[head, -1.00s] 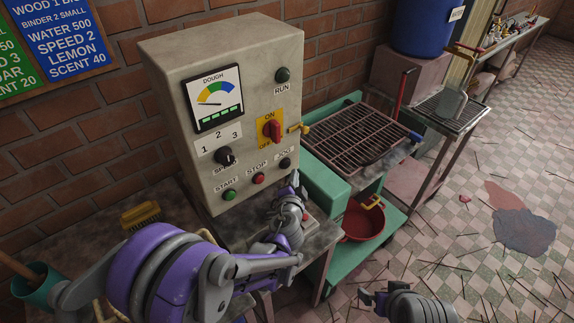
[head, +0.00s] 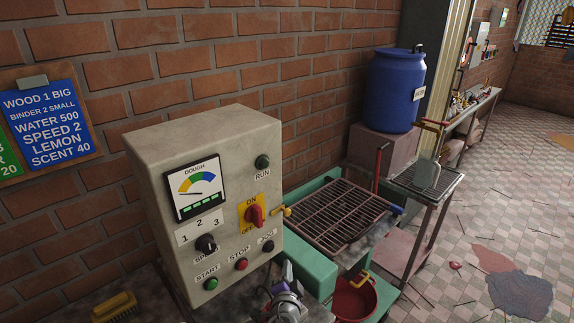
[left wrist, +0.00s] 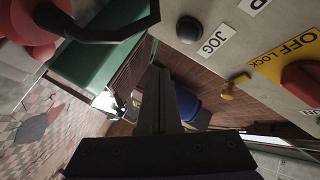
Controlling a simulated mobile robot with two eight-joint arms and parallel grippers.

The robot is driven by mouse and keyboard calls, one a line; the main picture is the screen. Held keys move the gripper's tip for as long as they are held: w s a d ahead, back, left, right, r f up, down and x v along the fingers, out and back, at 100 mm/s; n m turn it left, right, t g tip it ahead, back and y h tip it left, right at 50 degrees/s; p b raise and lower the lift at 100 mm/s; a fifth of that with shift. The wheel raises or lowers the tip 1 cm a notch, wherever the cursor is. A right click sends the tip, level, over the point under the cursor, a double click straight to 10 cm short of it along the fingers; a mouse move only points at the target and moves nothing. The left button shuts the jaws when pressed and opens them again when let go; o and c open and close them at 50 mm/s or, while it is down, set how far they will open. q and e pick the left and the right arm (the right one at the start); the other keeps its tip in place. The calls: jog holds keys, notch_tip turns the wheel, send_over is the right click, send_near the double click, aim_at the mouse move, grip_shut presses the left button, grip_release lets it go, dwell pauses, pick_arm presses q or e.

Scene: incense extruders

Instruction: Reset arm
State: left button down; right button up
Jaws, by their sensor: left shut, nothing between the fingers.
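My left gripper (head: 287,274) is at the bottom of the head view, in front of the lower right corner of the grey control box (head: 205,140). It is shut and empty. In the left wrist view its shut fingers (left wrist: 160,92) point past the panel, with the JOG button (left wrist: 188,29) and the yellow OFF LOCK plate (left wrist: 285,58) to the right. The fingers appear apart from the panel. The box has START, STOP and JOG buttons, a speed knob (head: 206,243) and a red ON/OFF switch (head: 254,216). My right gripper is outside the head view.
A green machine with a dark grate (head: 335,213) stands right of the box, with a red bowl (head: 355,300) below. A blue barrel (head: 393,90) and a metal side table (head: 427,180) stand behind. A brush (head: 115,309) lies at lower left. Floor at right has scattered sticks.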

pick_arm(q)
jog(key=s+a+r+n+g+y, duration=0.3)
jog(key=s+a+n+g, duration=0.3)
jog(key=s+a, duration=0.75)
jog(key=s+f+n+g+h, duration=0.1)
jog(key=s+n, duration=0.1)
jog(key=s, duration=0.5)
jog(key=s+a+f+n+g+h, duration=0.1)
jog(key=s+f+n+g+h, duration=0.1)
jog(key=s, duration=0.6)
jog(key=shift+s+a+n+g, duration=0.2)
jog(key=shift+a+n+g, duration=0.1)
jog(key=shift+n, duration=0.4)
